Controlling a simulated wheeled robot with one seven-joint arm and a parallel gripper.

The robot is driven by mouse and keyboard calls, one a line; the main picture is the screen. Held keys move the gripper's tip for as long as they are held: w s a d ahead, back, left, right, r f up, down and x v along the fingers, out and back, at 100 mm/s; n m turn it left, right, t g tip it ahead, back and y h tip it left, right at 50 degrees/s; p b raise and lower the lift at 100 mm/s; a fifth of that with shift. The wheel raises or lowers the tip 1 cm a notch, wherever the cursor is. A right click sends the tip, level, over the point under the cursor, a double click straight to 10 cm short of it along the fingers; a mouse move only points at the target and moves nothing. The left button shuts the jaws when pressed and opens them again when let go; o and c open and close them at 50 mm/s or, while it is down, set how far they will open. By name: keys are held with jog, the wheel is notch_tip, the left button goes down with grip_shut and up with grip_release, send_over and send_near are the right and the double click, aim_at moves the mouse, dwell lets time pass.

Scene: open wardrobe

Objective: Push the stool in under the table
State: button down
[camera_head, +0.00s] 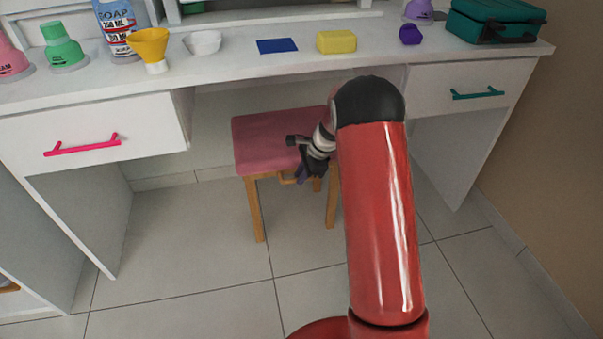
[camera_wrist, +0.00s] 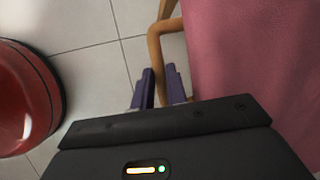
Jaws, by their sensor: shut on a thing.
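The stool (camera_head: 275,138) has a pink cushioned seat and wooden legs. It stands upright on the floor in the knee space of the white table (camera_head: 240,85), with the seat's back part below the tabletop. Its pink seat (camera_wrist: 250,60) fills the right of the wrist view. A wooden handle (camera_wrist: 160,42) sticks out from the stool's near side. My gripper (camera_head: 303,174), with purple fingers, is at the stool's front edge; in the wrist view the fingers (camera_wrist: 161,88) are shut on the handle, one on each side. My arm hides the stool's right part.
A left drawer with a pink handle (camera_head: 82,146) and a right drawer with a teal handle (camera_head: 477,93) flank the knee space. On the tabletop stand bottles, a yellow funnel (camera_head: 150,48), a yellow sponge (camera_head: 336,42) and a teal case (camera_head: 495,22). The tiled floor in front is clear.

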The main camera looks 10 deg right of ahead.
jog(key=shift+w+r, duration=0.15)
jog(key=shift+w, duration=0.15)
jog(key=c, duration=1.7)
grip_release()
jog(key=v, duration=0.7)
jog(key=shift+s+r+p, duration=0.15)
jog(key=shift+r+p, duration=0.1)
jog(key=shift+p, duration=0.1)
jog(key=shift+d, duration=0.15)
